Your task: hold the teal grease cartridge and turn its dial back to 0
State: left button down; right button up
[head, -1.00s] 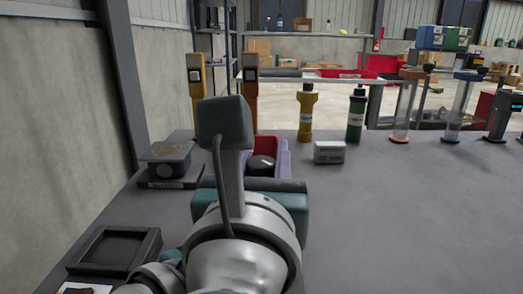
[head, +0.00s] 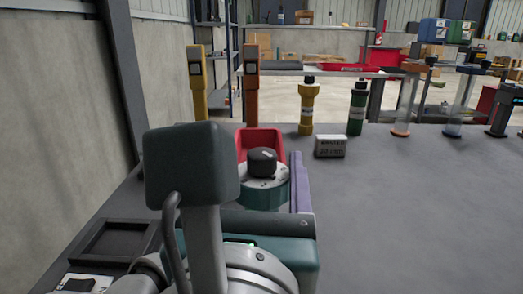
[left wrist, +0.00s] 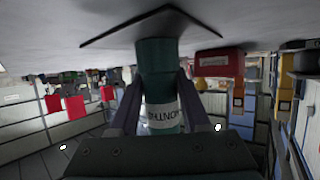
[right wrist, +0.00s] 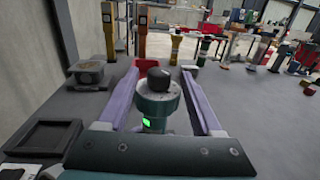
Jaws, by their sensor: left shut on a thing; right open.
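The teal grease cartridge (head: 264,196) stands about upright, with a black dial knob (head: 262,162) above a pale marked ring (head: 256,183). The knob has a pale mark, but the numbers are too small to read. My left gripper (left wrist: 158,78) is shut on the cartridge body, whose white label (left wrist: 163,115) shows between the fingers in the left wrist view. My right gripper (right wrist: 160,74) is open, its purple fingers on either side of the dial and apart from it. In the head view, its right finger (head: 300,180) shows; my arm hides the other.
A red bin (head: 258,140) is just behind the cartridge. A white box (head: 330,146), a yellow bottle (head: 308,110) and a green bottle (head: 356,112) stand farther back. A black tray (head: 110,242) lies at the left.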

jog(key=s, duration=0.7)
jog(key=shift+a, duration=0.3)
jog(key=shift+w, duration=0.1)
